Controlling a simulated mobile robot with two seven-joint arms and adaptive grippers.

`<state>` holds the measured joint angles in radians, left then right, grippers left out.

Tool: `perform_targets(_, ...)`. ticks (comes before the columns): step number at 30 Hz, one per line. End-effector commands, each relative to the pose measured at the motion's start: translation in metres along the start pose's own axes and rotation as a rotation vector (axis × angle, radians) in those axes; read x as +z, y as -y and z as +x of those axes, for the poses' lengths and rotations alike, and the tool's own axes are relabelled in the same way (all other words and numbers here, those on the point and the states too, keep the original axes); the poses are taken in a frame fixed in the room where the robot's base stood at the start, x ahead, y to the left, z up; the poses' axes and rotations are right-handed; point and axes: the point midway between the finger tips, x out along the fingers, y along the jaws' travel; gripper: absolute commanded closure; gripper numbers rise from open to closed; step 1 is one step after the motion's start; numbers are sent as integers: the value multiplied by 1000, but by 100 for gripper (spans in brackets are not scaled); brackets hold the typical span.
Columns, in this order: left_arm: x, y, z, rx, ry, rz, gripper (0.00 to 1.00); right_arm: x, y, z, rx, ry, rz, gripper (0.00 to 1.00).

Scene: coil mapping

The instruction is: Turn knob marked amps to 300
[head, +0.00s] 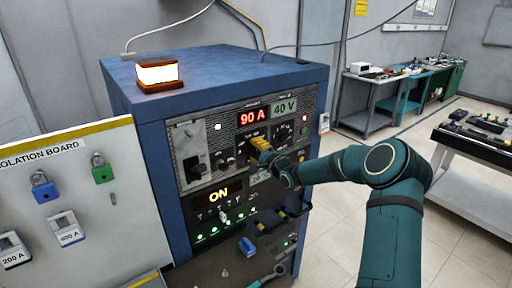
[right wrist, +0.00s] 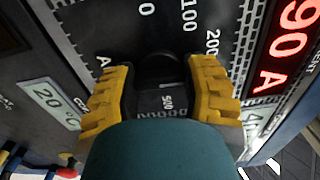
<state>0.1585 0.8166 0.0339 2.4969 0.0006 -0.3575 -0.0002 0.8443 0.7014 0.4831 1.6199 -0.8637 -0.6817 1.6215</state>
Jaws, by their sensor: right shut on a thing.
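The blue power cabinet (head: 140,125) stands in the middle of the head view. Its red display (head: 251,117) reads 90 A, and the wrist view shows the same 90 A readout (right wrist: 290,45). My right gripper (head: 258,146) is at the panel just below this display. In the right wrist view my right gripper (right wrist: 160,88) has its yellow fingers closed on either side of a black knob (right wrist: 160,68). Dial marks 0, 100 and 200 show around the knob; the lower marks are partly hidden by the gripper. My left gripper is not seen.
A 40 V display (head: 284,107) and another knob sit right of the amps readout. An ON panel (head: 218,194) with switches lies below. A lit orange lamp (head: 158,74) stands on top. An isolation board (head: 85,190) with padlocks is at left. Floor at right is open.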

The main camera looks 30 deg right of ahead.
Motion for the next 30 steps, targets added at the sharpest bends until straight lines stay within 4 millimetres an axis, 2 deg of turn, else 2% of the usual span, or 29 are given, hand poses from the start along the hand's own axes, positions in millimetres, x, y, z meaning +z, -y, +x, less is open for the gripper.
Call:
perform_targets(12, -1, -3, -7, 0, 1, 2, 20, 0, 2, 0, -4, 0, 237, 89)
perform_targets(30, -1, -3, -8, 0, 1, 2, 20, 0, 2, 0, -4, 0, 288, 88)
